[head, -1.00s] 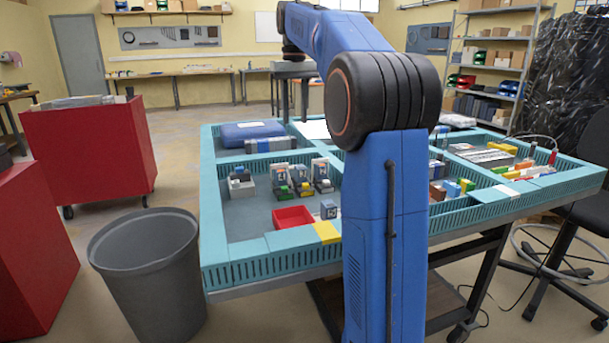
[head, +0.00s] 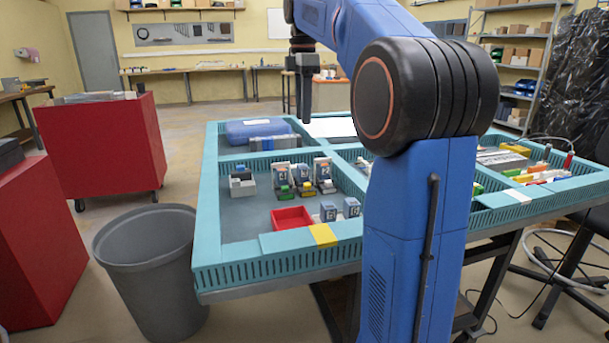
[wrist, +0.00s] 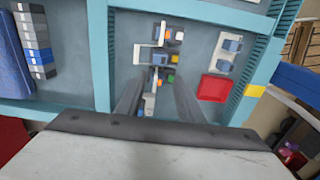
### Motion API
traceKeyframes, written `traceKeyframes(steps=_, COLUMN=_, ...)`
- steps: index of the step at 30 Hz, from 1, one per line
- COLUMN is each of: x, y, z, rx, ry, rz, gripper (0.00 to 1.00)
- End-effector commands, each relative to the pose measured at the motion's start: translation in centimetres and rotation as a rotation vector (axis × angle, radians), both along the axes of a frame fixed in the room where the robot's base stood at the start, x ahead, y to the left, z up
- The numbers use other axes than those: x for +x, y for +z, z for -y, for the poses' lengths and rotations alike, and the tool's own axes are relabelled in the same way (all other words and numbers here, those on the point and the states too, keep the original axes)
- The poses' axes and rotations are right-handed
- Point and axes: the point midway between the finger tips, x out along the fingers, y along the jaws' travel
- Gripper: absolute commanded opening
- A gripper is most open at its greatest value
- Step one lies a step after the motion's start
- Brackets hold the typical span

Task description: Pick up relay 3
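Two small blue-grey labelled blocks, likely relays, stand in the front compartment right of the red tray: one (head: 328,211) nearer the tray, one (head: 351,207) further right.
The red tray (head: 292,218) sits near the front rim. A grey box (head: 241,183) stands at left. A blue case (head: 256,131) and a row of grey boxes (wrist: 35,42) lie in the back compartment. Teal dividers (wrist: 98,55) separate compartments. The floor between is bare.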

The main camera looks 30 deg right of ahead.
Motion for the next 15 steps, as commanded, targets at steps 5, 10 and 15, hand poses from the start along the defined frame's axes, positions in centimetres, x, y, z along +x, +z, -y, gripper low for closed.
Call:
traceKeyframes(steps=5, x=-0.1, y=-2.3, z=0.0, rx=0.001, ry=0.004, rz=-0.003, gripper=0.34)
traceKeyframes(steps=10, x=-0.1, y=-5.4, z=0.0, rx=0.001, ry=0.003, rz=-0.004, gripper=0.34)
traceKeyframes(steps=15, x=-0.1, y=-8.4, z=0.0, rx=0.001, ry=0.002, rz=-0.003, gripper=0.34)
